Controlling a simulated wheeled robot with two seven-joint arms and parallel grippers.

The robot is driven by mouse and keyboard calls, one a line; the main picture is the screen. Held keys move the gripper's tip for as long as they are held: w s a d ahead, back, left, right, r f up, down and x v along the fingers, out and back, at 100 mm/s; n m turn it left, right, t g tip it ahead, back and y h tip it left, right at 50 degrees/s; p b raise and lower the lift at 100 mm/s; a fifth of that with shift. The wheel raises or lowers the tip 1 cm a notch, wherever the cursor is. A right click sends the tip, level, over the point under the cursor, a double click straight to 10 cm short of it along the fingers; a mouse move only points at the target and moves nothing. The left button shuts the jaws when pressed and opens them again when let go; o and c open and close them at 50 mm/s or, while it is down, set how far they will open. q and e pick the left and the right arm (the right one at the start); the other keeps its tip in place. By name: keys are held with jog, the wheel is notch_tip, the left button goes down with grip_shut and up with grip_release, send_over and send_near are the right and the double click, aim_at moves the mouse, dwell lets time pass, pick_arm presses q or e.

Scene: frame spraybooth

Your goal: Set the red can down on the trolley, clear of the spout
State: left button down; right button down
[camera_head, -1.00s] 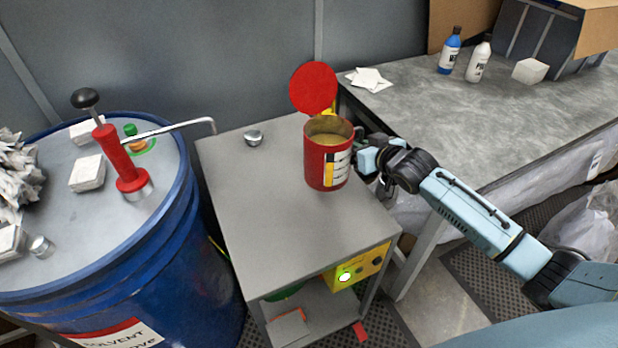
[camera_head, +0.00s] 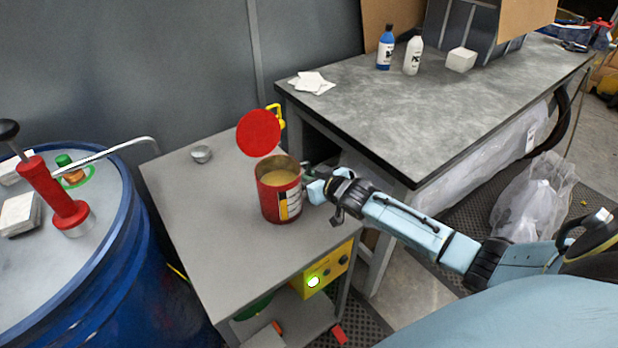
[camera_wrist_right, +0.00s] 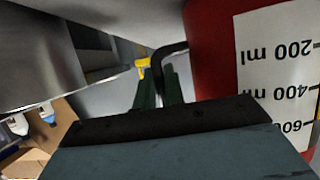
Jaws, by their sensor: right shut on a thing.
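The red can (camera_head: 268,203) is upright over the trolley top (camera_head: 215,235), with tan contents, a white scale label and a raised round red lid (camera_head: 258,133). I cannot tell whether its base touches the trolley. My right gripper (camera_head: 315,188) is shut at the can's right side. The wrist view shows the can's red wall (camera_wrist_right: 212,50) and a dark handle (camera_wrist_right: 168,52) at the fingers. The spout (camera_head: 120,148) reaches from the red pump (camera_head: 52,195) to the trolley's back left edge, well left of the can. My left gripper is not in view.
The blue drum (camera_head: 125,270) is close on the left. A grey bench (camera_head: 420,110) with bottles stands at the right. The trolley's front left top is clear.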

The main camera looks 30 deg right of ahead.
jog(key=shift+w+r, duration=0.1)
jog(key=shift+r, duration=0.05)
jog(key=c, duration=1.5)
grip_release()
jog(key=a+p+v, duration=0.1)
jog(key=p+v, duration=0.1)
jog(key=v, duration=1)
jog(key=shift+d, duration=0.45)
